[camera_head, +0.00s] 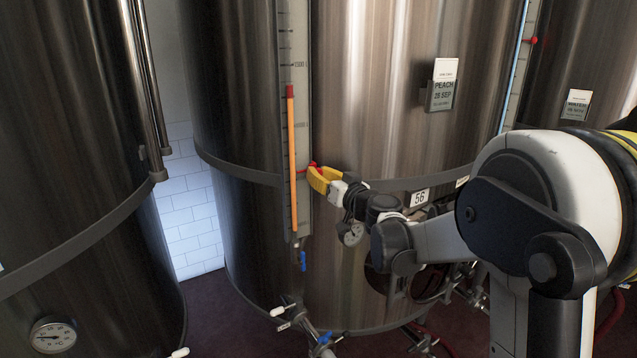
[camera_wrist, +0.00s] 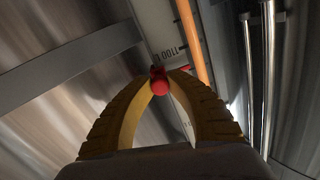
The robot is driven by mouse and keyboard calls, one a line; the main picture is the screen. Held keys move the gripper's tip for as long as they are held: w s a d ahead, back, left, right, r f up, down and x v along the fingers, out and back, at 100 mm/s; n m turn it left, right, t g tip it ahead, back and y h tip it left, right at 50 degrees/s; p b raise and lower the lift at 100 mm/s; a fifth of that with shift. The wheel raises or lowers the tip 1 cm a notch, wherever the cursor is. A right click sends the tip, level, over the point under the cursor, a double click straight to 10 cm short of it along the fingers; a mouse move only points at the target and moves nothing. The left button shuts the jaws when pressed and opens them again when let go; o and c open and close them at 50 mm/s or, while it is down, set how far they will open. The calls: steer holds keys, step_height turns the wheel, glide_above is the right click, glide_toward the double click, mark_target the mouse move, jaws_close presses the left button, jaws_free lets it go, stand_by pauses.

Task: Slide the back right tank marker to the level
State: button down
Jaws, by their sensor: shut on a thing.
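My gripper (camera_head: 318,177) has yellow fingers and is at the scale of the middle steel tank (camera_head: 380,90). In the wrist view its two fingertips (camera_wrist: 160,76) meet on a small red marker (camera_wrist: 160,88). The red marker (camera_head: 305,170) shows partly in the head view, at the right side of the orange-filled sight tube (camera_head: 292,150). The orange column reaches up to a red top piece (camera_head: 290,91), well above the marker. The tube also shows in the wrist view (camera_wrist: 193,45), beside a white scale strip (camera_wrist: 155,20) with black print.
The middle tank carries a "PEACH 28 SEP" card (camera_head: 442,86) and a "56" plate (camera_head: 419,197). Another tank (camera_head: 70,130) stands at the left, one more (camera_head: 580,60) at the right with its own red marker (camera_head: 530,40). Valves and hoses are below.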

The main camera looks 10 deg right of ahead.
mark_target(319, 169)
step_height(319, 169, up, 20)
steer(key=p, duration=0.9)
steer(key=shift+f, duration=0.15)
steer(key=c, duration=1.2)
jaws_free()
steer(key=shift+c, duration=0.2)
steer(key=shift+s, duration=0.1)
steer(key=v, duration=1.2)
